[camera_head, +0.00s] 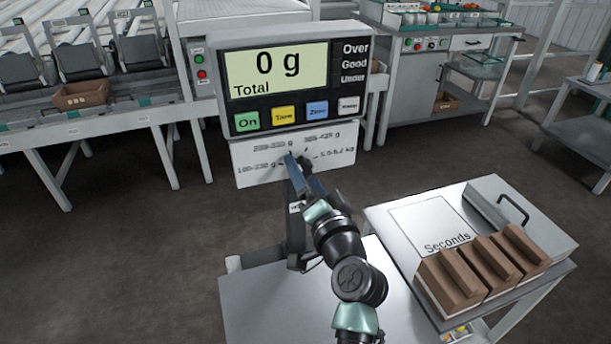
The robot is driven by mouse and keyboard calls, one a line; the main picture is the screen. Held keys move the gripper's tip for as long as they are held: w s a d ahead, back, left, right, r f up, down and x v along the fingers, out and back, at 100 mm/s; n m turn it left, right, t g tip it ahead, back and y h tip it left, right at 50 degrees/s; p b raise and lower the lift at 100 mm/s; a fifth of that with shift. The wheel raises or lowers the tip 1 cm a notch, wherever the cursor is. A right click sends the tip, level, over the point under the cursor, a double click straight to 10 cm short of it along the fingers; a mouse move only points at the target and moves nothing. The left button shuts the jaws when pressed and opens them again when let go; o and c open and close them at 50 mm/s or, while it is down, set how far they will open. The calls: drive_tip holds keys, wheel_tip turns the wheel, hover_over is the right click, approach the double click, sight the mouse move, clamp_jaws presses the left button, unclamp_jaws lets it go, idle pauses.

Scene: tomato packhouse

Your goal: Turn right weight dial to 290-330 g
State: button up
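The scale head (290,75) stands upright, its screen (278,68) reading "0 g" and "Total". A white panel (252,178) with printed weight ranges sits below it. The print is small and partly covered, and I cannot read every range surely. A small dark dial part (306,162) shows at the panel's middle, mostly hidden by my gripper. My gripper (291,160) reaches up to the panel, its tip in front of or touching the dial area. I cannot tell whether it touches or grips the dial, nor where the dial points.
A metal table (265,310) lies under my arm. At right, a bench (556,243) carries a "Seconds" sheet (432,222) and several brown cartons (450,285). Conveyors and a brown box (82,94) stand back left. A control cabinet (412,85) stands behind. Floor between is open.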

drive_tip(key=v, duration=1.3)
drive_tip(key=shift+r, duration=0.1)
